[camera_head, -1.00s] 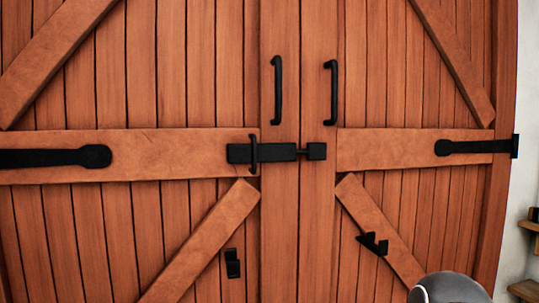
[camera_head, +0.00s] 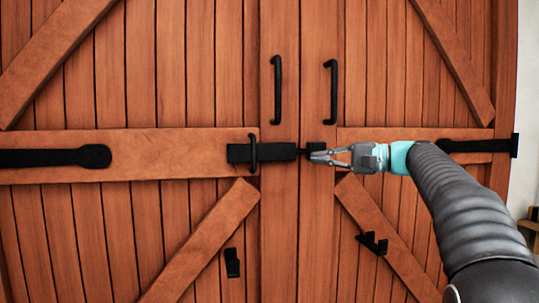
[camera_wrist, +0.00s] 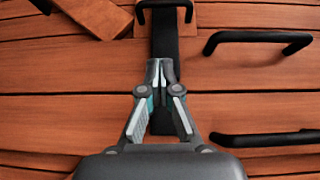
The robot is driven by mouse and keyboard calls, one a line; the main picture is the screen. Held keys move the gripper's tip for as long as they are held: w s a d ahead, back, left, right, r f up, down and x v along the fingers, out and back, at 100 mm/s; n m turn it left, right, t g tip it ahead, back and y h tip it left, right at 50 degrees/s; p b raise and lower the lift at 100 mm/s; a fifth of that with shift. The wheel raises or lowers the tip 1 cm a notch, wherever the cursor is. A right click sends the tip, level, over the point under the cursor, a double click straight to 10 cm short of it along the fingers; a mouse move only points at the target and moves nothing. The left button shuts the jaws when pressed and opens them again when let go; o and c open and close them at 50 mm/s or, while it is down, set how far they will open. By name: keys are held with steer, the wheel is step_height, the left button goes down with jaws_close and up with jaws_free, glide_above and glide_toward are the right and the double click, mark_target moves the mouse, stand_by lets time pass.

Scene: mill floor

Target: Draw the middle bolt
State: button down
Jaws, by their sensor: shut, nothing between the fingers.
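The black middle bolt (camera_head: 275,153) lies level across the seam of the two wooden door leaves, on the middle rail. Its upright handle (camera_head: 253,146) stands near its left end. The small black keeper (camera_head: 316,146) on the right leaf is partly hidden by my gripper. My gripper (camera_head: 313,155) is shut and empty, pointing left, its tips in front of the keeper and right of the handle. In the wrist view the shut fingertips (camera_wrist: 160,65) overlie the dark bolt body (camera_wrist: 174,45), with the bolt handle (camera_wrist: 165,4) beyond them. Contact cannot be told.
Two upright black pull handles, left (camera_head: 277,90) and right (camera_head: 332,92), stand above the bolt. Strap hinges (camera_head: 55,157) run along the rail. A small black bracket (camera_head: 232,263) and a hook-shaped one (camera_head: 373,243) sit lower. A wooden shelf (camera_head: 530,225) is at right.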

steer(key=shift+w+d+r, duration=0.2)
steer(key=shift+r, duration=0.1)
steer(key=shift+a, duration=0.1)
glide_toward(252, 154)
steer(key=w+a, duration=0.4)
steer(key=a, duration=0.1)
steer(key=shift+a+f, duration=0.15)
steer(key=shift+a, duration=0.05)
stand_by(0.5)
